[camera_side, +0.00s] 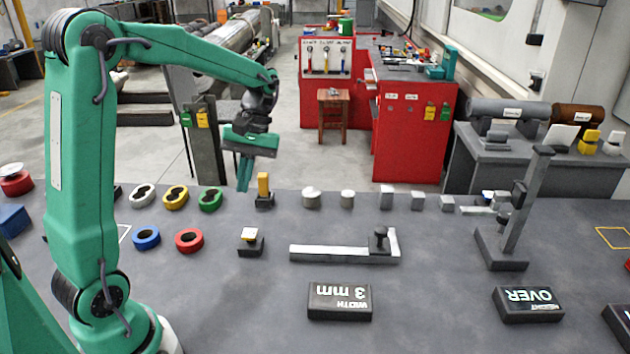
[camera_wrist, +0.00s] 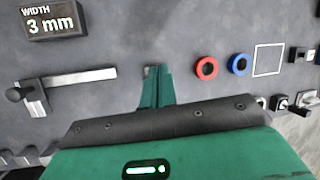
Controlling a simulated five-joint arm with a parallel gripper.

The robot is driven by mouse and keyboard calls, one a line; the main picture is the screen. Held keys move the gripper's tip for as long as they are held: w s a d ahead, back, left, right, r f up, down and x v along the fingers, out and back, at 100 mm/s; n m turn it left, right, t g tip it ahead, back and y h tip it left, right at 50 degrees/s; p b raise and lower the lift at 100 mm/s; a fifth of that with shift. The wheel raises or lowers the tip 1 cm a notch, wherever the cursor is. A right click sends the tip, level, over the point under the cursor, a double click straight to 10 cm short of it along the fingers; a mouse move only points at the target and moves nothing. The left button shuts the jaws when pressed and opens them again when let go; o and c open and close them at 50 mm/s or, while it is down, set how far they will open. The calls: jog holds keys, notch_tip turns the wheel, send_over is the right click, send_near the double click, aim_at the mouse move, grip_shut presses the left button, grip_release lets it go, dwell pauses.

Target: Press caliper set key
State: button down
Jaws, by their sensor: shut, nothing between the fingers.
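The caliper (camera_side: 340,252) lies on the grey bench, a flat pale bar with a dark knob at its right end; it also shows at the left in the wrist view (camera_wrist: 80,77). A small black key block with a pale, yellow-edged cap (camera_side: 250,238) stands just left of it; I take this for the set key. My gripper (camera_side: 243,189) is shut and empty, pointing down, and looks above the bench behind the key. In the wrist view the shut fingers (camera_wrist: 155,80) cover most of whatever is under their tips.
A display reading "WIDTH 3 mm" (camera_side: 340,302) lies in front of the caliper. A yellow upright piece on a black base (camera_side: 263,187) stands close beside my fingers. Blue (camera_side: 146,237) and red (camera_side: 189,240) rings lie left of the key. A height gauge (camera_side: 505,235) stands at right.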

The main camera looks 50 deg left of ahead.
aim_at(251, 231)
jog(key=shift+w+a+f+n+g+h, duration=0.3)
jog(key=shift+a+f+n+g, duration=0.2)
jog(key=shift+a+f, duration=0.15)
jog(key=shift+w+a+f+n+g+h, duration=0.15)
jog(key=shift+w+a+f+n+g, duration=0.2)
jog(key=shift+a+f+n, duration=0.3)
jog(key=shift+w+a+f+n+g+h, duration=0.3)
jog(key=shift+a+f+g, duration=0.2)
jog(key=shift+f, duration=0.3)
jog(key=shift+s, duration=0.1)
jog(key=shift+f, duration=4.4)
jog(key=shift+f, duration=0.95)
jog(key=shift+r, duration=0.95)
jog(key=shift+r, duration=0.1)
